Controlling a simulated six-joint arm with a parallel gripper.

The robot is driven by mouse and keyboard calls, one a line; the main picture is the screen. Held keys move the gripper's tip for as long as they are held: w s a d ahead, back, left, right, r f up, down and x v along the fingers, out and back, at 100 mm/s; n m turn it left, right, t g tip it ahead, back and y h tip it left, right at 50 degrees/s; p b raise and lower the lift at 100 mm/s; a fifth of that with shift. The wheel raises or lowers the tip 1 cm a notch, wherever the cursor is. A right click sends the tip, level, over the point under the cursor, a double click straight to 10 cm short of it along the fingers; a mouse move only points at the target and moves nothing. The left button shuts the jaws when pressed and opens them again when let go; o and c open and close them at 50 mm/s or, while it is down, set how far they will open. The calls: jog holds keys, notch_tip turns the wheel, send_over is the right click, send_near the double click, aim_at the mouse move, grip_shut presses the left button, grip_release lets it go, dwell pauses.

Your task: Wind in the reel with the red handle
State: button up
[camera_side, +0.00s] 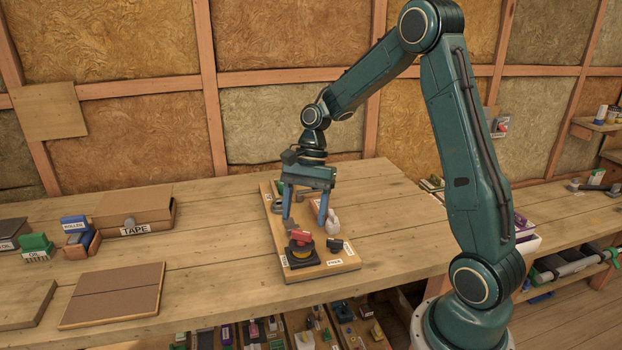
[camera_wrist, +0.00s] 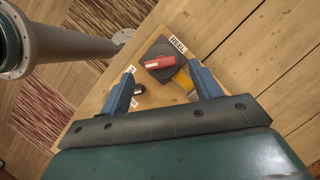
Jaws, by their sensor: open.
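The red handle (camera_side: 301,236) sits on top of the reel (camera_side: 301,254), which has a dark base and a yellow part. The reel is at the near end of a wooden board (camera_side: 318,268) on the bench. My gripper (camera_side: 305,222) points down, open and empty, with its blue fingers spread above and slightly behind the handle. In the wrist view the red handle (camera_wrist: 163,62) lies across the dark square base beside a "REEL" label (camera_wrist: 178,44). It shows between and just beyond my fingertips (camera_wrist: 160,72), and no contact is visible.
A small black part (camera_side: 335,244) and a pale bottle-shaped piece (camera_side: 333,224) stand on the board near the reel. A grey round part (camera_side: 278,207) is farther back.

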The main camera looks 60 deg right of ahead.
jog(key=v, duration=1)
jog(key=shift+r, duration=0.15)
jog(key=shift+r, duration=0.1)
jog(key=s+a+r+n+t+h, duration=0.25)
jog(key=s+a+r+n, duration=0.4)
jog(key=a, duration=0.45)
jog(key=s+a+f+n+t+h, duration=0.1)
jog(key=s+n+t, duration=0.3)
jog(key=s+n, duration=0.5)
jog(key=s+f+h, duration=0.1)
jog(key=s, duration=0.2)
jog(key=shift+s+f, duration=0.35)
jog(key=shift+a+n, duration=0.1)
jog(key=shift+n, duration=0.15)
jog(key=shift+c, duration=0.2)
